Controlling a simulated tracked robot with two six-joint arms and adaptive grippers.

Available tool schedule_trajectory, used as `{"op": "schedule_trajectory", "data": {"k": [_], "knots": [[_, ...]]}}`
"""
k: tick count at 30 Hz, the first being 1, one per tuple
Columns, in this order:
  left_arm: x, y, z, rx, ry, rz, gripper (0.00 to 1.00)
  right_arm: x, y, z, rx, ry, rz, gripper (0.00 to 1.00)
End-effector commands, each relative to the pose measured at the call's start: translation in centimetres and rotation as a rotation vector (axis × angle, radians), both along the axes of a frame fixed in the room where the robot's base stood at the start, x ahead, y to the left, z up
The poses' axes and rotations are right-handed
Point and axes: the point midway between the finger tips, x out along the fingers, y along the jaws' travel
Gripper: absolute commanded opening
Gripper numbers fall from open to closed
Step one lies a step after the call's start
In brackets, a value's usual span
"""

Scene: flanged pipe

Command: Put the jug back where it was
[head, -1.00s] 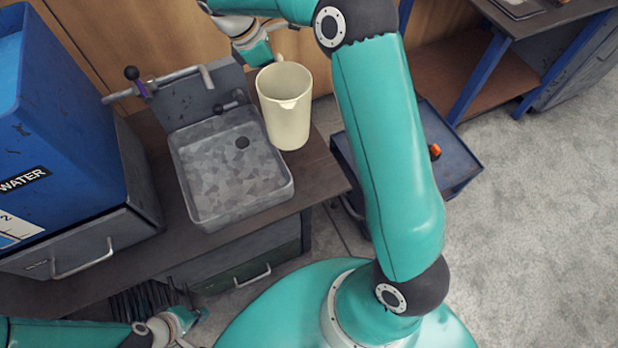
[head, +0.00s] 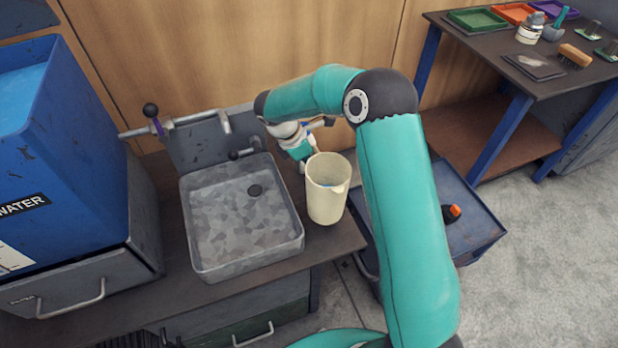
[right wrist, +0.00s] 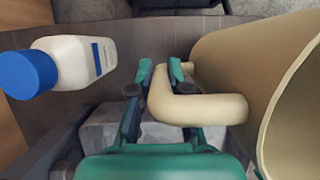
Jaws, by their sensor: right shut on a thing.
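The cream jug (head: 322,207) is upright over the bench, just right of the sink, with its spout to the right. I cannot tell whether its base touches the bench. Something bluish shows inside it. My right gripper (head: 309,158) is behind the jug and partly hidden by it. In the right wrist view my right gripper (right wrist: 157,85) is shut on the handle (right wrist: 205,108), and the jug wall (right wrist: 245,60) fills the right side. My left gripper is out of view.
The grey sink (head: 235,230) with its tap is left of the jug. A blue water tank (head: 70,130) stands farther left. A white bottle with a blue cap (right wrist: 70,65) is near the gripper. A blue cart (head: 470,215) stands below right, past the bench edge.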

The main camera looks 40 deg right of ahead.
Motion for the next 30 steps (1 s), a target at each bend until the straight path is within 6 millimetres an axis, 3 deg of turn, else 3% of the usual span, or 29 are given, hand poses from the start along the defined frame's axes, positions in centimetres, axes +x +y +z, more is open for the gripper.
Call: {"op": "schedule_trajectory", "data": {"k": [7, 15, 26, 27, 30], "knots": [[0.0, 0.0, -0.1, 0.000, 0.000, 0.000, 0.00, 0.0, 0.0, -1.6, -0.002, 0.001, 0.001, 0.00], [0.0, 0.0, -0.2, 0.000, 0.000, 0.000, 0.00, 0.0, 0.0, -4.9, -0.001, 0.000, 0.001, 0.00], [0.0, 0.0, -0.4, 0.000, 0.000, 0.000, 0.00, 0.1, 0.0, -5.3, -0.001, -0.001, 0.002, 0.00], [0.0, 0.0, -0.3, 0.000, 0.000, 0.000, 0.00, 0.1, 0.1, -5.2, 0.000, -0.001, 0.002, 0.23], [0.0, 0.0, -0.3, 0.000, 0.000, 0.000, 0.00, 0.1, 0.1, -5.2, 0.000, -0.001, 0.002, 0.39]]}}
